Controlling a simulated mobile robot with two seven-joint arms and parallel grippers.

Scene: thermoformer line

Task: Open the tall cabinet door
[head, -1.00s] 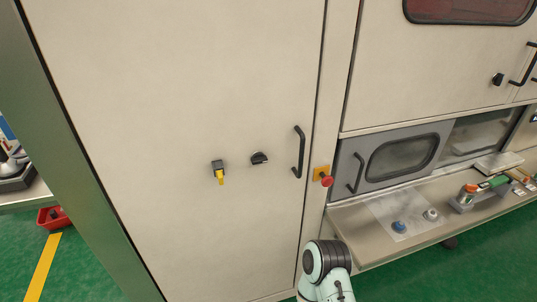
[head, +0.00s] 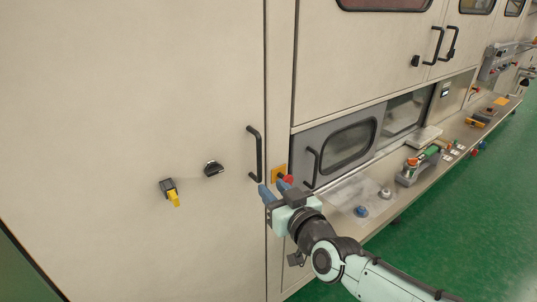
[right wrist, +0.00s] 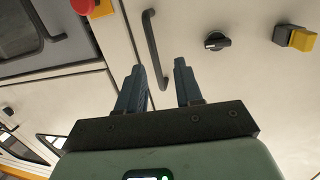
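The tall cabinet door (head: 130,100) is a large beige panel, shut flush with its frame. Its black vertical bar handle (head: 258,155) is near the door's right edge; it also shows in the right wrist view (right wrist: 151,42). My right gripper (head: 273,186) is open and empty, just below and right of the handle in the head view. In the right wrist view its two fingers (right wrist: 159,66) point towards the door, with the handle's lower end showing between them. I cannot tell how far apart they are in depth. My left gripper is not in view.
A dark knob (head: 213,169) and a yellow-tabbed switch (head: 172,191) are on the door. A red emergency button (head: 287,179) on a yellow plate is close behind my right fingers. A bench (head: 340,195) with buttons runs right. Green floor (head: 470,220) is clear.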

